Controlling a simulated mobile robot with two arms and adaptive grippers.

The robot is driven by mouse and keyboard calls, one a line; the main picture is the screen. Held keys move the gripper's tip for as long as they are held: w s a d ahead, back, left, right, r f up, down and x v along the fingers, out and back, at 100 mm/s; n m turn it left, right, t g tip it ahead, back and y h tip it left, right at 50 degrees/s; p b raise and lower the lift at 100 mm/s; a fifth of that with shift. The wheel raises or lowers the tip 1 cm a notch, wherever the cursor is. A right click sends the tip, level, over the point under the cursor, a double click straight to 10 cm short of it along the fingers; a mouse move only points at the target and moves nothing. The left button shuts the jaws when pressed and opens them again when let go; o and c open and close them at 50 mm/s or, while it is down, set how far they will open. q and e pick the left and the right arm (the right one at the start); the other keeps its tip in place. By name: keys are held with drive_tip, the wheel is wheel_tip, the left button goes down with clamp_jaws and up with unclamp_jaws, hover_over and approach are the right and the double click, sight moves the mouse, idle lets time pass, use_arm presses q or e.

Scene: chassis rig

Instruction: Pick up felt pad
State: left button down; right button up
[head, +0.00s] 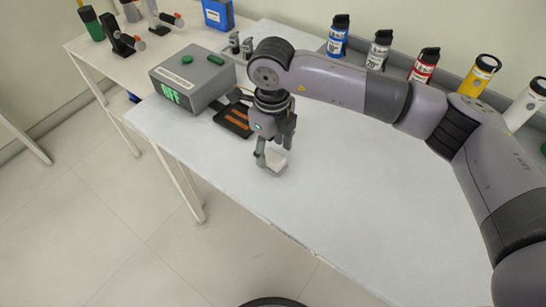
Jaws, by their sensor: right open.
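A small white block-like piece (276,158), which may be the felt pad, is on or just above the white table near its front edge. My right gripper (274,152) points down right at it, with one finger on its left and another behind it. The fingers are apart, and I cannot tell whether they touch the piece. My left gripper is not in view.
A grey box (191,78) with green buttons and a lit "OFF" sign stands left of my gripper. A black tray (233,120) with orange strips lies beside it. Several spray cans (380,50) line the back edge. The table's front middle (340,210) is clear.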

sight(273, 157)
drive_tip(key=shift+d+f, duration=0.1)
drive_tip(key=shift+f, duration=1.55)
drive_tip(key=c, duration=1.2)
